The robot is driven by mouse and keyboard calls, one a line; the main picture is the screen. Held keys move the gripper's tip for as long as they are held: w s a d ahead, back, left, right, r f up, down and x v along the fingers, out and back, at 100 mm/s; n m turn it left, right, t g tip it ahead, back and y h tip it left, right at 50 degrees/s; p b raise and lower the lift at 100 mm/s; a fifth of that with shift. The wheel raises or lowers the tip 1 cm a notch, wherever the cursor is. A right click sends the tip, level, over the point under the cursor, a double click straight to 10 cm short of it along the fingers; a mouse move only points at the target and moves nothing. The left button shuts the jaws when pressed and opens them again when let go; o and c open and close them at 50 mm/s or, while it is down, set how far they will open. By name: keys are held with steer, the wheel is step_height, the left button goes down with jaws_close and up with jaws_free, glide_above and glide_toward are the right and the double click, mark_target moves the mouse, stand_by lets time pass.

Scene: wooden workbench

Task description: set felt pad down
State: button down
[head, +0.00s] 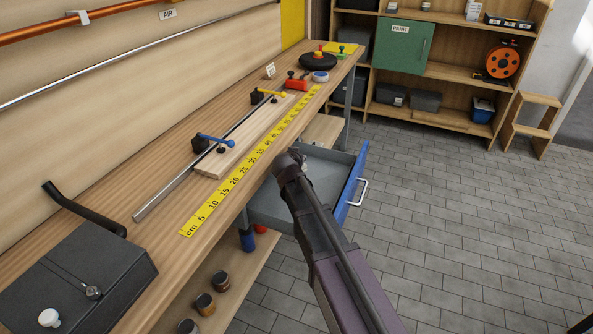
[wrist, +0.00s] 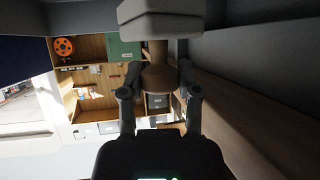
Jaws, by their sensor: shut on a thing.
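The felt pad (wrist: 160,22) looks like a thick light-grey block on a turned wooden knob handle (wrist: 156,54). It is at the top of the wrist view. My gripper (wrist: 158,80) is shut on the wooden handle, one finger on each side, with the pad beyond the fingertips. In the head view my arm reaches to the open drawer (head: 262,206) under the bench edge. My own arm hides the gripper and the pad there. I cannot tell whether the pad touches any surface.
The drawer has a blue front (head: 352,187) and a bare grey floor where visible. On the workbench (head: 150,250) lie a yellow ruler (head: 250,160), a board (head: 240,148) with clamps and a dark box (head: 75,280). A shelf unit (head: 450,65) stands across the tiled floor.

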steer(key=shift+f, duration=0.1)
steer(key=shift+f+b, duration=2.15)
steer(key=shift+b, duration=0.15)
steer(key=shift+f, duration=0.15)
steer(key=shift+c, duration=1.6)
jaws_free()
steer(key=shift+r, duration=0.25)
steer(key=p+v, duration=0.5)
steer(key=v, duration=0.7)
steer(key=shift+p, duration=0.4)
steer(key=shift+s+f, duration=0.1)
